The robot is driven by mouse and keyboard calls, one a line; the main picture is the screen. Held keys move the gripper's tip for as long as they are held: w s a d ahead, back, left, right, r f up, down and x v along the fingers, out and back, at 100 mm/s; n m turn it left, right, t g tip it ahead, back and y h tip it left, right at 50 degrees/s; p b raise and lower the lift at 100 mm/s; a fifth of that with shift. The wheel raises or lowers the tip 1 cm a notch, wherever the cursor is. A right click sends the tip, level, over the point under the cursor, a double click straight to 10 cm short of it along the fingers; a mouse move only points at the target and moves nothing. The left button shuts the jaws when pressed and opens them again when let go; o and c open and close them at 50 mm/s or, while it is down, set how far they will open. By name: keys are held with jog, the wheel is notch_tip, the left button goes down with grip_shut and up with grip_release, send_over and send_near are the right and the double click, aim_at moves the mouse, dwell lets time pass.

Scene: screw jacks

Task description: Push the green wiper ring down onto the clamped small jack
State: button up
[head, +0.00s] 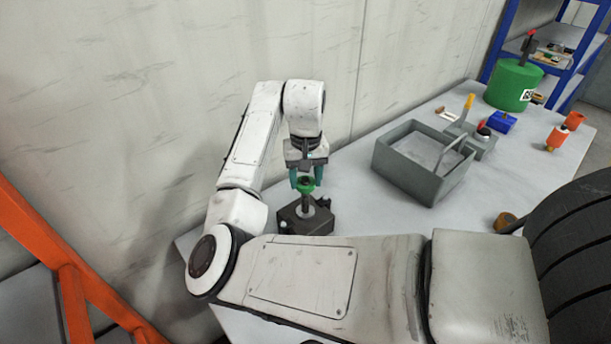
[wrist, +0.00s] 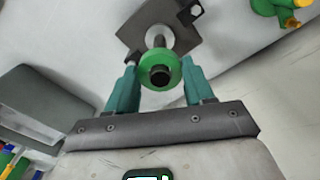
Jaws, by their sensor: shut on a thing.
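The green wiper ring (head: 305,188) sits around the upper end of the small jack's upright rod, above its base. In the wrist view the ring (wrist: 174,66) shows face-on, with the rod's dark end in its middle. The small jack (head: 303,207) has a dark block-like base at the table's near left part; its clamping is hard to make out. In the wrist view its dark base (wrist: 134,34) and pale collar lie beyond the ring. My gripper (head: 306,184) points down, its teal fingers shut on the ring from both sides; the fingers also show in the wrist view (wrist: 159,75).
A grey open tray (head: 405,181) stands on the table (head: 345,200) right of the jack. Behind it are a grey box with a yellow-handled tool, a blue block (head: 502,122), orange-red pieces (head: 557,138) and a large green cylinder (head: 512,87). The wall is close behind.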

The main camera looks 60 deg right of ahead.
jog(key=shift+f+b, duration=1.35)
jog(key=shift+f, duration=1.8)
jog(key=o, duration=1.1)
jog(key=shift+r, duration=0.1)
notch_tip(320, 180, up, 11)
jog(key=shift+f, duration=0.15)
